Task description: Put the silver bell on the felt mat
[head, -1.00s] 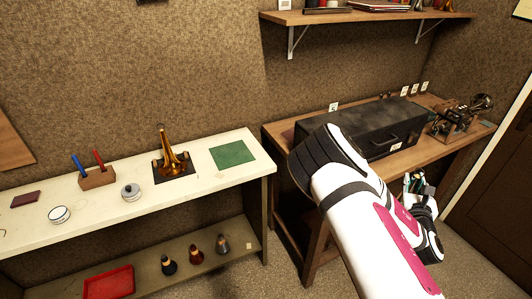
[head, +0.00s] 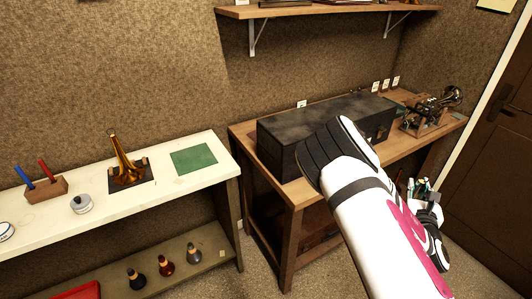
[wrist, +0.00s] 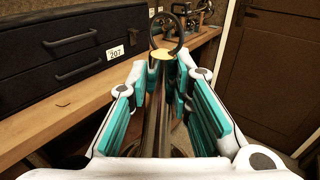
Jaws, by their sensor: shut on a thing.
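The green felt mat (head: 194,159) lies flat and bare at the right end of the white bench in the head view. My gripper (head: 423,190) is low at the right, beyond the front of the wooden bench and far from the mat. In the wrist view my gripper (wrist: 166,72) is shut on a dark, shiny tubular thing (wrist: 158,115), which seems to be the silver bell. A dark ring and a gold disc show beyond the fingertips; I cannot tell whether they belong to it. Its lower part is largely hidden.
A brass bell (head: 122,160) stands on a dark base left of the mat. A black case (head: 315,125) and a horn on a wooden stand (head: 430,115) occupy the wooden bench (head: 296,190). Mutes (head: 166,266) stand on the low shelf. A dark door (head: 500,140) is at the right.

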